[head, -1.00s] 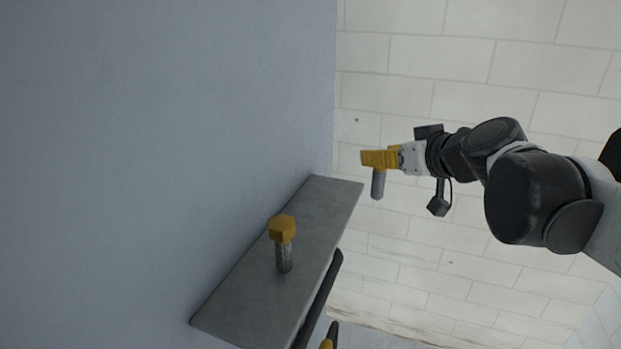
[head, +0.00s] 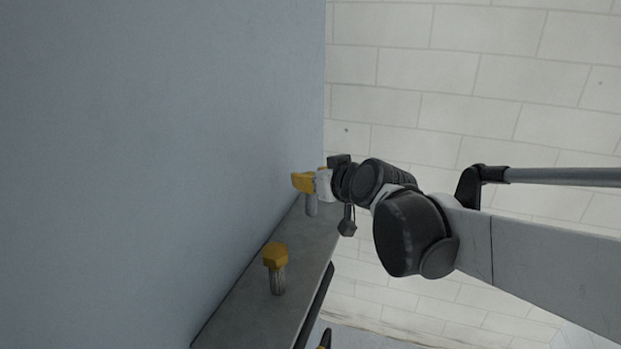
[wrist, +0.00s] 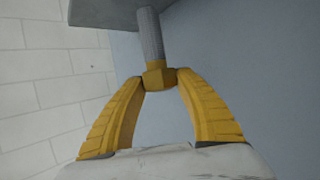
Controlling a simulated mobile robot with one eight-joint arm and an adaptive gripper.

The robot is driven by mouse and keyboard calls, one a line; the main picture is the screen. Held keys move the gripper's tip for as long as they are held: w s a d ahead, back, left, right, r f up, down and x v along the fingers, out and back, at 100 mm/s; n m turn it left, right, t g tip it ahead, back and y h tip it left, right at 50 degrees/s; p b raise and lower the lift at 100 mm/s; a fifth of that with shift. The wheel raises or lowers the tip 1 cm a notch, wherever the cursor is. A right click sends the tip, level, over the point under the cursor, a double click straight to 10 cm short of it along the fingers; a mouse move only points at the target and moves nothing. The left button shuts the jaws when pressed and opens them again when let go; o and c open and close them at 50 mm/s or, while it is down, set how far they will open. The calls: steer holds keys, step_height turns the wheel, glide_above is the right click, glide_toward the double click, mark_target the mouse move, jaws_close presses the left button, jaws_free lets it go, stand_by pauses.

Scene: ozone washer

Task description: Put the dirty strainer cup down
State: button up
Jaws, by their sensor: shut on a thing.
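My gripper (head: 303,182) has yellow fingers and is shut on the yellow six-sided head of a strainer cup (head: 311,206). Its grey cylinder hangs upright below the fingers, over the far end of the grey shelf (head: 240,315). In the wrist view the head of this strainer cup (wrist: 154,77) sits between both fingertips, and its cylinder (wrist: 150,35) reaches to the shelf (wrist: 105,13). I cannot tell whether it touches the shelf. Dirt on it is too small to make out.
A second strainer cup (head: 276,270), with a yellow head and a rough grey cylinder, stands upright on the nearer part of the shelf. A blue-grey wall (head: 150,150) rises along the shelf's left side. Dark bars (head: 315,305) run along the shelf's right edge.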

mark_target(311, 195)
step_height(311, 195, down, 4)
steer(key=shift+w+r+p, duration=0.1)
steer(key=shift+r+p, duration=0.05)
steer(key=shift+p, duration=0.2)
steer(key=shift+f+b, duration=0.2)
steer(key=shift+b, duration=0.1)
steer(key=o, duration=1.2)
steer(key=shift+c, duration=0.2)
steer(key=shift+r, duration=0.1)
steer(key=shift+r, duration=0.1)
